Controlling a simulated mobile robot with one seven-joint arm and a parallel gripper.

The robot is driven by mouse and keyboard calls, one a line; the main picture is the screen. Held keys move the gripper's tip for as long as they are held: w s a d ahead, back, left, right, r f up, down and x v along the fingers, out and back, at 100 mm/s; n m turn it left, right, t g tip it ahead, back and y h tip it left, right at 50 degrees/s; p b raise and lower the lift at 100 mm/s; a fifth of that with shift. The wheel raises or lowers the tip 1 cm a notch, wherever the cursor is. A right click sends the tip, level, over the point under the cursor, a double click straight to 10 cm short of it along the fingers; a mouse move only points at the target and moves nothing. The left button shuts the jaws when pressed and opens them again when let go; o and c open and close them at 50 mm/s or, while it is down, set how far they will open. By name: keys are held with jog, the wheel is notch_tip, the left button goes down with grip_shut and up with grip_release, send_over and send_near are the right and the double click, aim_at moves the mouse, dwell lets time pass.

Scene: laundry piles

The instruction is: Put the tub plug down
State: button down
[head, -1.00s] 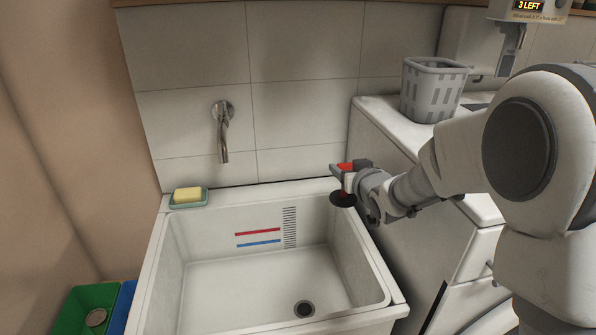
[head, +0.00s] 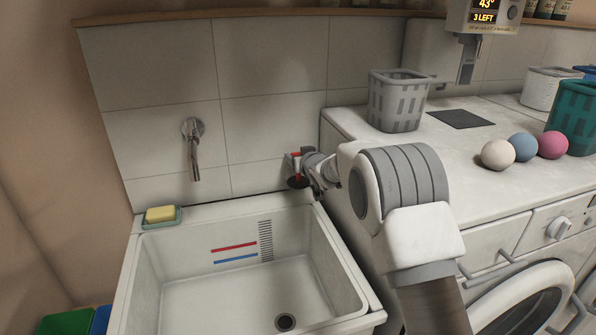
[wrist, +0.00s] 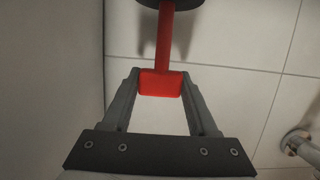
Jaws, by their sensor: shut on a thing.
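The tub plug (head: 297,182) is a black disc on a red handle. My gripper (head: 297,160) is shut on the red handle. The disc hangs below at the sink's back right corner, close to the rim; I cannot tell whether it touches. In the wrist view the fingers (wrist: 160,85) clasp the handle's red end block, and the black disc (wrist: 170,3) is cut off by the top edge. The white sink (head: 355,278) stands below and to the left, with its open drain hole (head: 286,322) in the floor.
A soap dish with yellow soap (head: 160,214) sits on the sink's back left corner. A tap (head: 193,150) juts from the tiled wall. Right of the sink, a white counter (head: 450,150) bears a grey basket (head: 396,100) and three balls (head: 524,147). The sink basin is empty.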

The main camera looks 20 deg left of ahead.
aim_at(298, 180)
notch_tip(298, 180, down, 5)
jog(key=shift+r+b, duration=0.15)
jog(key=shift+b, duration=0.15)
jog(key=shift+w+a, duration=0.15)
jog(key=shift+w, duration=0.05)
jog(key=shift+f, duration=0.3)
jog(key=shift+c, duration=0.9)
grip_release()
